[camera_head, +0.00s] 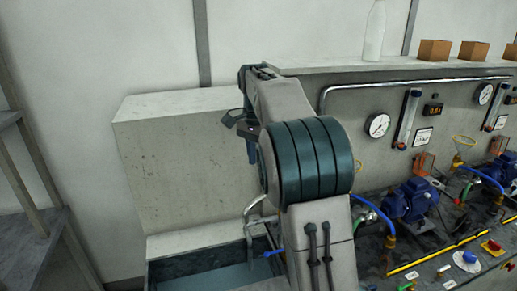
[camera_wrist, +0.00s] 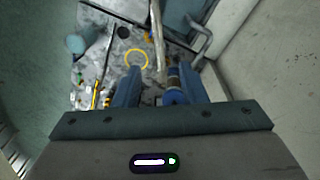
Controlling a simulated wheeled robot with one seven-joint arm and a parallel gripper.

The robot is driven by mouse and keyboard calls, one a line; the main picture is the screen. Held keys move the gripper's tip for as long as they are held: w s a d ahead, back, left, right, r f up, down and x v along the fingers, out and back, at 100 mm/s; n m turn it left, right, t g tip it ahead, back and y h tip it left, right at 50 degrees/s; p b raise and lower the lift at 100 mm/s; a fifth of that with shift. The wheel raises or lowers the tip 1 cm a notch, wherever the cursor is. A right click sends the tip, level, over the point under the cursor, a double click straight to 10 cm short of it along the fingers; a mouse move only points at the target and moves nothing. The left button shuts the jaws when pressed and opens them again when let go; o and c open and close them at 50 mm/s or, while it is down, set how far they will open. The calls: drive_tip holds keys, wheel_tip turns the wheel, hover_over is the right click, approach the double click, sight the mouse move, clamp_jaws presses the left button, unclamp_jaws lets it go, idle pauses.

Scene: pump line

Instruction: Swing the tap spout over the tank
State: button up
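The tap spout (camera_head: 254,205) is a bent grey pipe, rising beside the tank's right end in the head view. A bent grey pipe that looks like the spout (camera_wrist: 203,38) also shows in the wrist view, beyond and right of the fingers. The tank (camera_head: 185,283) is an open dark basin at the bottom left of the head view, partly cut off by the frame. My gripper (camera_head: 243,130) is above the spout and apart from it. In the wrist view the two blue fingers of my gripper (camera_wrist: 155,88) are spread with nothing held. My arm hides the tap's right side.
A pale block-like panel (camera_head: 185,150) stands behind the tank. Blue pumps (camera_head: 410,200), gauges (camera_head: 378,125) and hoses line the bench to the right. A bottle (camera_head: 375,32) and brown boxes (camera_head: 433,50) stand on the upper ledge. Grey shelving (camera_head: 40,215) is at the left.

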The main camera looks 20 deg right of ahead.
wheel_tip(320, 180, up, 3)
drive_tip(key=shift+w+a+r, duration=0.1)
drive_tip(key=shift+r, duration=0.1)
idle(1.3)
